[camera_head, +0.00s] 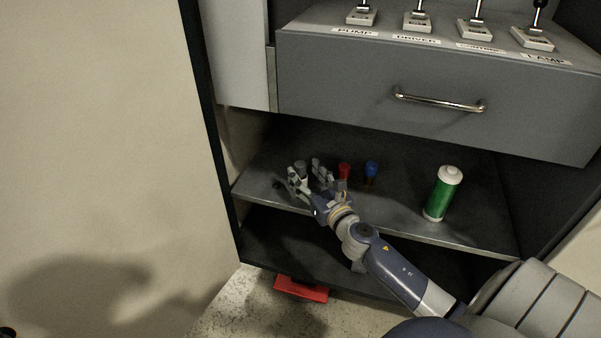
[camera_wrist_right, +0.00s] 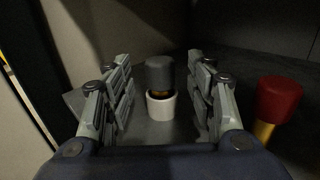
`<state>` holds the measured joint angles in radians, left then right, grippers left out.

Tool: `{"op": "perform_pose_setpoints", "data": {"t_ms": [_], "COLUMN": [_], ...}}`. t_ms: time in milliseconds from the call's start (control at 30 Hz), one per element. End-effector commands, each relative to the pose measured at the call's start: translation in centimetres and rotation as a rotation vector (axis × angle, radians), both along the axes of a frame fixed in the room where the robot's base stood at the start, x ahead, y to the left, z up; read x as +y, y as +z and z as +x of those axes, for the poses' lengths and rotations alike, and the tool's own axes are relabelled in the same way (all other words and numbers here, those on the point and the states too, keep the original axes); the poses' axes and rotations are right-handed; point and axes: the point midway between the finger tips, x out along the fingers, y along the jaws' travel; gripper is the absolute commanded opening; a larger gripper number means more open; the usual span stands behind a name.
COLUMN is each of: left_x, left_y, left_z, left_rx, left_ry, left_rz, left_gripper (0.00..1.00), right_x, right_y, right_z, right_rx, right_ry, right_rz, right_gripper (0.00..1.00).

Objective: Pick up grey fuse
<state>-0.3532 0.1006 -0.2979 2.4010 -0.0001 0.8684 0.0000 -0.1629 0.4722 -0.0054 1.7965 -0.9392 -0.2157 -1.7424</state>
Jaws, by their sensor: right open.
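The grey fuse (camera_wrist_right: 160,73) stands upright on the shelf, with a grey cap, a narrow brass-coloured section and a white cup-like base. In the head view the grey fuse (camera_head: 301,165) is partly hidden by my fingers. My right gripper (camera_head: 307,177) is open at the shelf. In the right wrist view the fingers of my right gripper (camera_wrist_right: 160,92) stand to the left and right of the fuse, with a gap on both sides. The fuse appears centred between them and slightly beyond the fingertips. My left gripper is not in view.
A red fuse (camera_head: 344,171) stands close to the right of my right gripper, with a blue fuse (camera_head: 371,169) beyond it. A green and white cylinder (camera_head: 443,194) stands further right on the shelf (camera_head: 405,212). A closed drawer (camera_head: 430,85) overhangs the shelf. A red object (camera_head: 302,289) lies below.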

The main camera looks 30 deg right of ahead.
Motion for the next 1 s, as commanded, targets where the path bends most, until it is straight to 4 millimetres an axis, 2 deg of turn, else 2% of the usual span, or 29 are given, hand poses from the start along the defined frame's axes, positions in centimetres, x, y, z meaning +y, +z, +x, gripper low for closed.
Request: {"op": "perform_pose_setpoints", "data": {"t_ms": [100,233,567,667,800,1000], "left_x": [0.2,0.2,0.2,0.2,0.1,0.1], "left_y": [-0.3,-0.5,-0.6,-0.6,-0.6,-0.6], "left_z": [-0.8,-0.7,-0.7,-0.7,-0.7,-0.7], "left_rx": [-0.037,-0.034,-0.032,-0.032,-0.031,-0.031], "left_ry": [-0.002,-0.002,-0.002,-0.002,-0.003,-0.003], "left_rz": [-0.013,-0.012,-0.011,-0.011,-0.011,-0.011], "left_gripper": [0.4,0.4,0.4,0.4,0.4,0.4], "right_x": [-0.2,-0.3,-0.4,-0.4,-0.4,-0.4], "right_y": [0.2,0.1,0.1,0.1,0.1,0.1], "right_z": [1.8,3.1,3.7,3.7,3.7,3.7], "right_rx": [-0.003,-0.001,0.001,0.001,0.001,0.0], "right_ry": [-0.001,0.0,-0.001,-0.001,-0.001,-0.001], "right_rz": [-0.001,0.001,0.0,0.001,0.001,0.001], "right_gripper": [0.51,0.51,0.51,0.33,0.03,0.03]}}
